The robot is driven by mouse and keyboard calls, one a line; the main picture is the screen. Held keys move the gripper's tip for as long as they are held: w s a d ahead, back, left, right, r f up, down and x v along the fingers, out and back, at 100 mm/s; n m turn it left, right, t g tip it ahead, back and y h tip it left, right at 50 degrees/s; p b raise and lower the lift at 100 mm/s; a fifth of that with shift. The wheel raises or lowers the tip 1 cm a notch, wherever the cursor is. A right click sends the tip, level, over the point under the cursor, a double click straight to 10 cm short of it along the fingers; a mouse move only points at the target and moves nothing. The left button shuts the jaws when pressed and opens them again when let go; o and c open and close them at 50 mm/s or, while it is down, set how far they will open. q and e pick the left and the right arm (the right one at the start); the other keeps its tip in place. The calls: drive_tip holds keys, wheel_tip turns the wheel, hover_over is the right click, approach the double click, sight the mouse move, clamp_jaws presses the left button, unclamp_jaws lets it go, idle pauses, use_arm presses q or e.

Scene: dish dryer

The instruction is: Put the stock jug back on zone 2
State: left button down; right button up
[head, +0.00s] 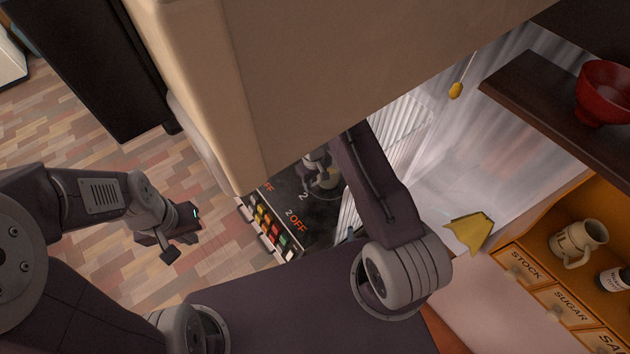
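A cream jug (578,243) with a handle and dark lettering stands in the orange shelf unit at the right, above a drawer marked STOCK. The lettering is too small to read. The black hob (318,215) shows a 2 marking and lies partly under the beige hood. My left gripper (168,256) hangs over the floor at the left, away from the hob and jug; its finger gap is unclear. My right arm reaches up behind the hood. A dim grey and pale shape shows on or over the hob; I cannot tell whether it is my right gripper or a reflection.
The large beige hood (330,80) blocks much of the view. A red bowl (604,95) sits on a dark shelf (530,95) at upper right. A dark bottle (613,280) stands near the jug. Coloured knobs (268,228) line the hob's edge. Floor at left is clear.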

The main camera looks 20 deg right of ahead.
drive_tip(key=shift+o, duration=0.9)
drive_tip(key=shift+r+p, duration=0.35)
drive_tip(key=r+b, duration=0.1)
drive_tip(key=r, duration=0.4)
drive_tip(key=r+b, duration=0.2)
drive_tip(key=r, duration=0.3)
drive_tip(key=shift+a+r, duration=0.2)
drive_tip(key=shift+r, duration=0.15)
drive_tip(key=shift+s+r, duration=0.1)
drive_tip(key=shift+r, duration=0.4)
